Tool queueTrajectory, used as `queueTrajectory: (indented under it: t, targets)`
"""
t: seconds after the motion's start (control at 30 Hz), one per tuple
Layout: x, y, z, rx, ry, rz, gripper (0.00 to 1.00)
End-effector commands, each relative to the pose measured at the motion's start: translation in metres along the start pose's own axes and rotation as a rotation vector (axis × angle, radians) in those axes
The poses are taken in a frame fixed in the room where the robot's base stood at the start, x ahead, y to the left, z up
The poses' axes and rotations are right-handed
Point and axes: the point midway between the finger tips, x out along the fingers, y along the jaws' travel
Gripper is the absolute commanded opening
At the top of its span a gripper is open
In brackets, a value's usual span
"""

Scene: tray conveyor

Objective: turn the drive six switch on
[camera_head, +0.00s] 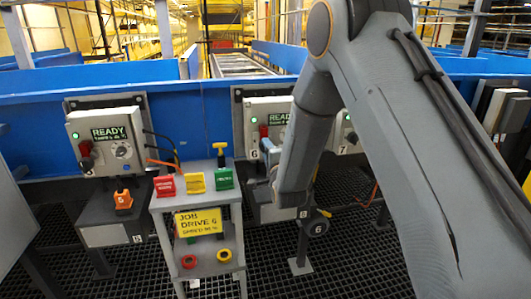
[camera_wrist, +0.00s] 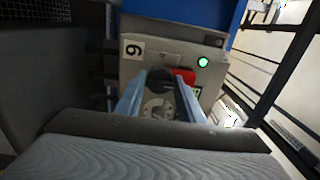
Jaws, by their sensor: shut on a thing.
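The drive six box (camera_head: 258,120) is a grey panel on the blue conveyor side, labelled 6, with a lit READY display; my arm hides much of it. In the wrist view, the box (camera_wrist: 140,68) shows its number plate upside down, a lit green lamp (camera_wrist: 203,62) and a red part (camera_wrist: 184,76). The dark switch knob (camera_wrist: 160,79) is between my fingers. My gripper (camera_wrist: 162,75) is shut on this knob, and it is beside the box in the head view (camera_head: 268,150). The knob's exact setting is unclear.
A similar box (camera_head: 105,138) stands left and another (camera_head: 347,135), labelled 7, right. In front is a grey stand (camera_head: 215,205) with red, yellow and green tags and a yellow JOB DRIVE 6 sign (camera_head: 199,221).

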Motion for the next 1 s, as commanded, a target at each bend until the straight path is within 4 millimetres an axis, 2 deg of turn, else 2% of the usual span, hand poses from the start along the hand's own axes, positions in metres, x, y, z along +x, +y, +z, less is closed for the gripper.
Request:
queueTrajectory:
  t: [0.57, 0.6, 0.7, 1.0]
  targets:
    - [-0.0005, 0.0008, 0.001, 0.031, -0.002, 0.002, 0.12]
    - [-0.0005, 0.0008, 0.001, 0.031, -0.002, 0.002, 0.4]
    - [-0.0005, 0.0006, 0.0005, 0.031, -0.001, 0.001, 0.53]
    - [-0.0021, 0.0005, -0.0003, 0.03, 0.0, 0.001, 0.53]
